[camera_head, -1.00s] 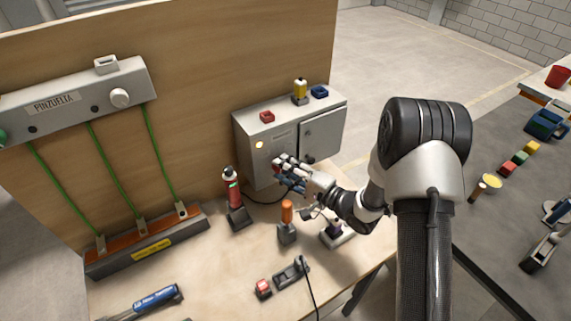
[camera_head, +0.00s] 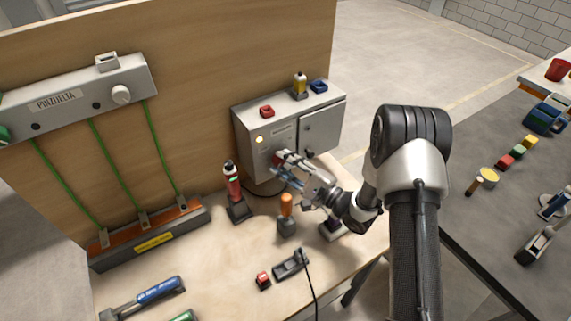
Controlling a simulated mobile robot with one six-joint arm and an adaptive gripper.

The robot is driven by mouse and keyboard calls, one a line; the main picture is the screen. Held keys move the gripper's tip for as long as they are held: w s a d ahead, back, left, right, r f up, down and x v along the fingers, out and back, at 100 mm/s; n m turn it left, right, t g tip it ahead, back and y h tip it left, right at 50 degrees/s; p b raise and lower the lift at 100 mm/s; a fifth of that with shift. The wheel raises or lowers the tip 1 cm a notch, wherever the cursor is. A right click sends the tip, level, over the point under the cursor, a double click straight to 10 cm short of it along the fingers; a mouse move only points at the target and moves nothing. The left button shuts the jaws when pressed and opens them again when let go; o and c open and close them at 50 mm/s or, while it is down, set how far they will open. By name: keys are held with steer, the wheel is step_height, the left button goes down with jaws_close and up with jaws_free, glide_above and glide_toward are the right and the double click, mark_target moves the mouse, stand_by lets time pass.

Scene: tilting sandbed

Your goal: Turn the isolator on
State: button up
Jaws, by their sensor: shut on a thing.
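The grey metal cabinet (camera_head: 262,163) stands at the back of the wooden bench, against the board. A yellow light (camera_head: 259,139) shows on the left of its front. My gripper (camera_head: 281,160) is at the cabinet front, just below and right of the light, shut on a small part there. A bit of red shows at the fingertips. This part appears to be the isolator handle, but the fingers hide most of it, so its angle cannot be told.
A red block (camera_head: 267,111), a yellow bottle (camera_head: 299,86) and a blue block (camera_head: 318,86) sit on the cabinet. A red-and-black tool (camera_head: 235,190) and an orange-handled tool (camera_head: 286,209) stand close in front.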

steer(key=o, duration=1.1)
steer(key=shift+c, duration=0.2)
steer(key=v, duration=1.2)
steer(key=shift+f, duration=0.1)
